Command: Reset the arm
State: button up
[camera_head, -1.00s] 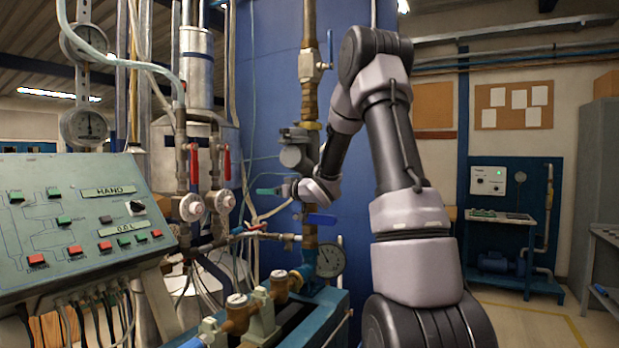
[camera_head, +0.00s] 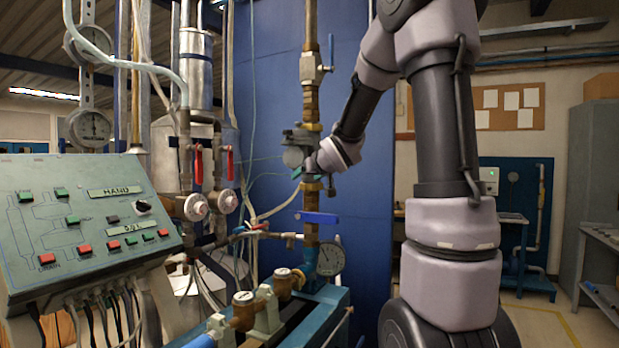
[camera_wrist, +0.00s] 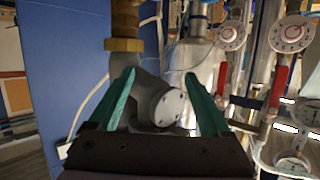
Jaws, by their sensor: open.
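My gripper (camera_wrist: 158,76) shows in the wrist view with two green fingers spread apart and nothing held between them. A grey round-faced valve body (camera_wrist: 165,107) on the brass pipe lies beyond and between the fingers; I cannot tell whether they touch it. In the head view my wrist (camera_head: 340,152) is beside the same grey valve body (camera_head: 294,155) on the vertical pipe. The fingers are mostly hidden there. My arm (camera_head: 445,140) is bent, with its upper part reaching the top of the picture.
A control panel (camera_head: 85,225) stands at the left. Pipes with red-handled valves (camera_head: 229,163), a blue lever (camera_head: 317,218) and a pressure gauge (camera_head: 331,258) crowd the middle. A blue bench (camera_head: 335,300) is below. Open floor (camera_head: 545,325) lies at the right.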

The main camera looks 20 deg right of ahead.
dwell(0.4)
jog(key=s+a+f+m+g, duration=0.1)
jog(key=s+a+g, duration=0.1)
jog(key=s, duration=0.9)
jog(key=s+a+f+m+g+y, duration=0.1)
jog(key=s+a+g, duration=0.1)
jog(key=s, duration=0.9)
jog(key=s+a+f+m+g, duration=0.1)
jog(key=s+a+m+g, duration=0.1)
jog(key=s, duration=1)
jog(key=shift+a+g+y, duration=0.3)
jog(key=shift+a+g, duration=0.2)
jog(key=shift+g, duration=0.2)
